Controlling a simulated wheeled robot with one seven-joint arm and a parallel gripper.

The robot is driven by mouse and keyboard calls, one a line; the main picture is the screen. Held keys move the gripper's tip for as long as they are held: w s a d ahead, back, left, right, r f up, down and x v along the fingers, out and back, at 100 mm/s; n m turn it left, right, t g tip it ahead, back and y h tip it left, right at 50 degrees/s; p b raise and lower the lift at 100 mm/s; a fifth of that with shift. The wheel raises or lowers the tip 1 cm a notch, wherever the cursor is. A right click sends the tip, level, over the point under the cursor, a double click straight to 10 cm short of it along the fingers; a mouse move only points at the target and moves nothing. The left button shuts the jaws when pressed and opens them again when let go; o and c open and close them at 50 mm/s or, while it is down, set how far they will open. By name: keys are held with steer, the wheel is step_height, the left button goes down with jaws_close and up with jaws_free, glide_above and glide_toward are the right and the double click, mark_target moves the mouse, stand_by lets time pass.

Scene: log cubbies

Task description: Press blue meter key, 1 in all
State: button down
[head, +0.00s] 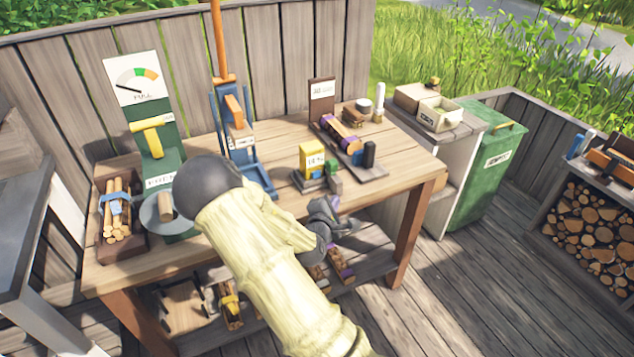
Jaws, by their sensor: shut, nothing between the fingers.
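A small yellow meter (312,157) with a white label stands on a dark base near the table's front edge. A small green block (333,168) sits at its right side. My gripper (333,214) is dark grey and shut, with nothing held. It is just in front of the table's front edge, below and to the right of the meter, apart from it. A small purple patch shows by its fingers; I cannot tell what it belongs to.
A wooden table (274,207) carries a green gauge stand (157,141), a blue splitter frame (238,141), a crate of logs (118,217) and a grey tray (364,175) with a banded log and a dark block (369,155). A green bin (482,165) stands right. Below is a shelf with logs.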

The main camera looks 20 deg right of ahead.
stand_by(0.3)
glide_toward(319, 175)
steer(key=shift+w+d+f, duration=0.3)
steer(key=shift+w+d, duration=0.2)
steer(key=shift+d, duration=0.3)
steer(key=shift+w+d+f, duration=0.25)
steer(key=shift+w+d, duration=0.25)
steer(key=shift+d, duration=0.3)
steer(key=shift+w+d+f, duration=0.3)
steer(key=shift+w+d, duration=0.2)
steer(key=shift+d, duration=0.35)
steer(key=shift+w, duration=0.1)
steer(key=shift+w+p, duration=0.3)
steer(key=shift+w, duration=0.6)
stand_by(1.0)
steer(key=shift+w+a+r, duration=0.1)
steer(key=shift+w+r, duration=0.1)
stand_by(0.7)
steer(key=shift+s, duration=0.15)
steer(key=shift+s+f+p, duration=0.25)
steer(key=shift+s+p, duration=0.1)
steer(key=shift+s, duration=0.6)
